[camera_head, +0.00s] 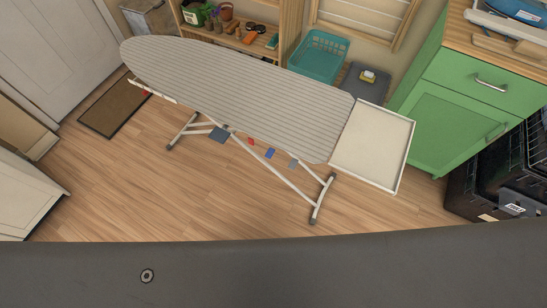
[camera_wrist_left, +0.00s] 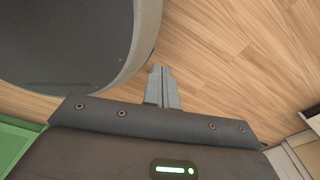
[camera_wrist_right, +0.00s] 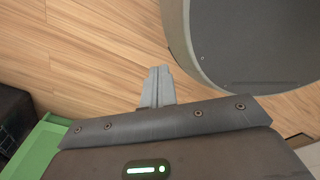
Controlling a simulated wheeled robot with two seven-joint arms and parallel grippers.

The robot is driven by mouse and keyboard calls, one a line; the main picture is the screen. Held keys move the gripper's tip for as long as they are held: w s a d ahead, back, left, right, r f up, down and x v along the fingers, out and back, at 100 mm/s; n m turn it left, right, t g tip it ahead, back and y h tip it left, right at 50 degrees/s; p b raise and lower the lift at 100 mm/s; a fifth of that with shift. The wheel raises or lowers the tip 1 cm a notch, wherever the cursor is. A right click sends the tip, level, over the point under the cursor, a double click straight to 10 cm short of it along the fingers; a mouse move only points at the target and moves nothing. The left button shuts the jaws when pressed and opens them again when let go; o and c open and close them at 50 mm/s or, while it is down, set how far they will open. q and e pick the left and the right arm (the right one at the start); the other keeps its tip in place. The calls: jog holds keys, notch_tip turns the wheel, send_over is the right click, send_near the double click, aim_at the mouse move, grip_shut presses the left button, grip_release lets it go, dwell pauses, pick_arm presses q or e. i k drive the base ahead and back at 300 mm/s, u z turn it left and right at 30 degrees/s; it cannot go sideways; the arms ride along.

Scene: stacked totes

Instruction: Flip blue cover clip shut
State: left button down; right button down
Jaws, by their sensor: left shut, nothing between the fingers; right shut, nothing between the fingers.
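A small blue clip (camera_head: 270,153) hangs at the front edge of the striped ironing board (camera_head: 235,85), between a red clip (camera_head: 251,141) and a grey-blue clip (camera_head: 293,163). They are too small to tell whether the blue one is open or shut. My left gripper (camera_wrist_left: 162,70) is shut and empty above the wood floor in the left wrist view. My right gripper (camera_wrist_right: 158,70) is shut and empty above the floor in the right wrist view. Neither gripper shows in the head view, and both are away from the board.
A white tray (camera_head: 372,147) extends from the board's right end. A green cabinet (camera_head: 446,121) and black totes (camera_head: 468,188) stand at right. A teal basket (camera_head: 319,57) and shelf are behind. The board's legs (camera_head: 262,158) stand on wood floor, clear in front.

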aim_at(269, 153)
jog(key=k, duration=0.5)
jog(key=u, duration=1.55)
jog(key=i, duration=1.1)
jog(key=z, duration=2.05)
